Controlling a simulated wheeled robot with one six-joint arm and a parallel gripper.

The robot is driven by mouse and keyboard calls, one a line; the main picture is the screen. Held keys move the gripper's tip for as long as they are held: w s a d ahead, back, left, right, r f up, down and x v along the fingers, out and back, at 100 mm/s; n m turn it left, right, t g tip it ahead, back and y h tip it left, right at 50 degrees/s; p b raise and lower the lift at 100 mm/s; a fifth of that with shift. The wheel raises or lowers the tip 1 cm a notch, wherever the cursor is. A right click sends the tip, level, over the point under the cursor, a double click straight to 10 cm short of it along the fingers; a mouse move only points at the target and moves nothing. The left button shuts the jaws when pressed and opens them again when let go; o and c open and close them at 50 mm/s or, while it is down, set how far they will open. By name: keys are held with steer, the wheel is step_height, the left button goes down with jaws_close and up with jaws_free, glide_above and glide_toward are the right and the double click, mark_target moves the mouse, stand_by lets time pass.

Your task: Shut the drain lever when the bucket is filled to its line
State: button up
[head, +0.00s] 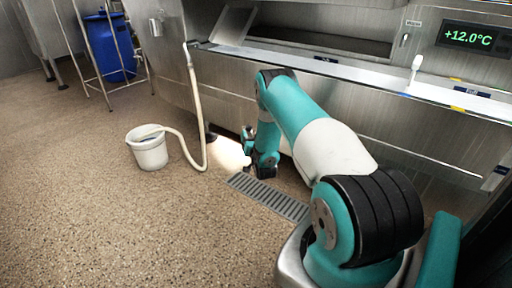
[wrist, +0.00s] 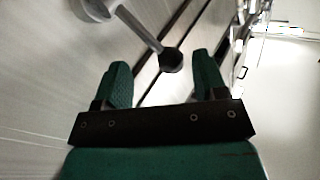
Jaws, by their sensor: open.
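The white bucket (head: 150,156) stands upright on the floor at the left in the head view. A cream hose (head: 192,100) runs down from the steel basin, loops near the floor and ends in the bucket. Something bluish shows inside the rim; the fill line and exact level cannot be made out. In the wrist view a metal lever (wrist: 140,28) with a dark round knob (wrist: 171,60) reaches between the fingertips of my gripper (wrist: 161,64). The fingers are open, with a gap either side of the knob. In the head view my gripper (head: 247,142) is low beside the basin front, and the lever is hidden.
A floor drain grate (head: 267,196) lies below my arm. The steel basin (head: 300,45) fills the back, with a white handle (head: 415,66) and a display (head: 470,38) reading +12.0°C. A blue drum (head: 110,47) stands in a metal frame at back left. The front-left floor is clear.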

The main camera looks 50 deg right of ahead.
steer(key=a+r+p+v, duration=0.1)
steer(key=p+v, duration=0.3)
steer(key=v, duration=0.8)
steer(key=shift+w, duration=0.25)
steer(key=shift+d, duration=0.15)
stand_by(6.4)
